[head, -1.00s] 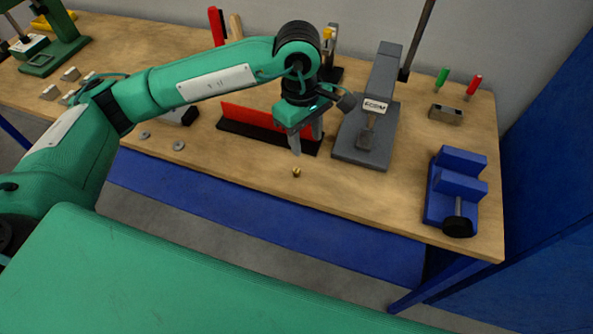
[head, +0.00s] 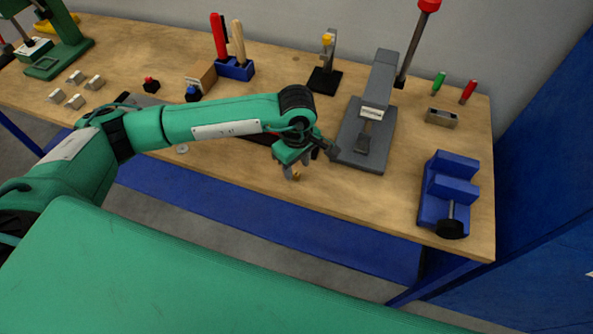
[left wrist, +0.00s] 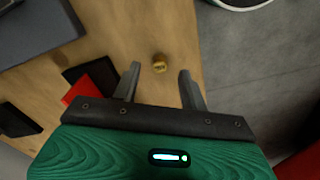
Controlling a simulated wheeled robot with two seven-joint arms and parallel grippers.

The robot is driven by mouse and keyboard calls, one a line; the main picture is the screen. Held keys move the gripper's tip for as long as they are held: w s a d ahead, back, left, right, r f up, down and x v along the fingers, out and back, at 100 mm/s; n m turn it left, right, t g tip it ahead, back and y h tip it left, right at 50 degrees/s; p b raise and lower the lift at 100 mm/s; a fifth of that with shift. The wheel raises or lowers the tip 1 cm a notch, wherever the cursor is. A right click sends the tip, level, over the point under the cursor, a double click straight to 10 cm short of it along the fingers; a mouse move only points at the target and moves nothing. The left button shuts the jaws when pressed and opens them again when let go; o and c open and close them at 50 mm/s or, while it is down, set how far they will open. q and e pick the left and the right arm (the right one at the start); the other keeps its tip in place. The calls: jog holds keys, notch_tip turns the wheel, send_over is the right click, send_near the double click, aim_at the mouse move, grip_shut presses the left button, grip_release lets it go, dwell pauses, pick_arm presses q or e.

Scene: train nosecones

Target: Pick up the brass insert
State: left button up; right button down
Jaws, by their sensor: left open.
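The brass insert (left wrist: 159,62) is a small gold-coloured cylinder standing on the wooden workbench, near its front edge. In the head view the brass insert (head: 297,175) shows just beside the fingertips. My left gripper (head: 292,174) is open and empty, low over the bench, pointing down. In the left wrist view the two fingers of my left gripper (left wrist: 160,74) are spread apart, and the insert lies a little beyond their tips, roughly midway between them. The insert is not touched by either finger there. My right gripper is not in view.
A grey press (head: 366,125) stands close right of my left gripper. A blue vise (head: 449,190) sits at the bench's right end. A red and black bar (left wrist: 92,83), mostly hidden by my arm in the head view, lies near the gripper. The bench's front edge is close by.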

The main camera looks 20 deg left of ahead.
aim_at(296, 175)
pick_arm(q)
jog(key=shift+f, duration=1.3)
grip_shut()
jog(key=shift+r, duration=0.1)
